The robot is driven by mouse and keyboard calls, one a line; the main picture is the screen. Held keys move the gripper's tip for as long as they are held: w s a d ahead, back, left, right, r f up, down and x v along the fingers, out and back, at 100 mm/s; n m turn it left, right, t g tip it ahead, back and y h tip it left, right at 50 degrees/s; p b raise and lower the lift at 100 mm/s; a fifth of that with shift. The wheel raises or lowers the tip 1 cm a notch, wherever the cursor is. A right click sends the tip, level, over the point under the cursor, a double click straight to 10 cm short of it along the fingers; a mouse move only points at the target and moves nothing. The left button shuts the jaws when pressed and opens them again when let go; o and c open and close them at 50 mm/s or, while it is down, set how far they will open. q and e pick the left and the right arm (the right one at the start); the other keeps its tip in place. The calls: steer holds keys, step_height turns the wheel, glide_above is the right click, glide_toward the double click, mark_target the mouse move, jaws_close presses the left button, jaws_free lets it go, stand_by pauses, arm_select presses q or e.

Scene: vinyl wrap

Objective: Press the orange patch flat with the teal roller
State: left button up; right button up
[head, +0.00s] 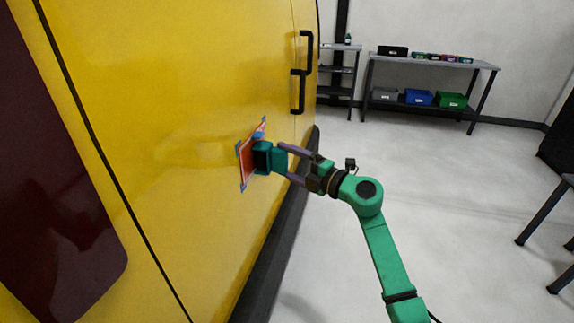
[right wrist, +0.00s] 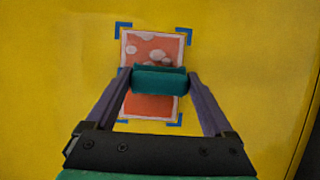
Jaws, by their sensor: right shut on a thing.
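The orange patch (head: 248,172) is a pale-edged upright rectangle on the yellow van side, inside blue corner marks. In the right wrist view the patch (right wrist: 150,106) shows pale raised-looking spots on its upper part, while its lower part looks plain. My right gripper (head: 281,164) is shut on the teal roller (head: 279,159). The roller (right wrist: 160,81) lies crosswise between the fingers in the wrist view and hides the middle of the patch. Its dark front is at or very close to the patch; I cannot tell whether it touches. My left gripper is not in view.
The yellow van panel (head: 170,100) fills the left side, with black door handles (head: 306,50) beyond the patch and a dark lower sill (head: 275,245). A grey bench (head: 430,61) with bins stands at the back. The floor (head: 460,180) to the right is mostly clear.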

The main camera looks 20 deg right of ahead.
steer(key=shift+w+d, duration=0.3)
steer(key=shift+w, duration=0.2)
steer(key=shift+w+d+b, duration=0.45)
steer(key=shift+w+d, duration=0.15)
steer(key=shift+w, duration=0.35)
steer(key=shift+w+d+b, duration=0.5)
steer(key=shift+w+d, duration=0.1)
steer(key=shift+w, duration=0.3)
steer(key=shift+w+d+b, duration=0.4)
steer(key=shift+w+d, duration=0.1)
steer(key=shift+w, duration=0.3)
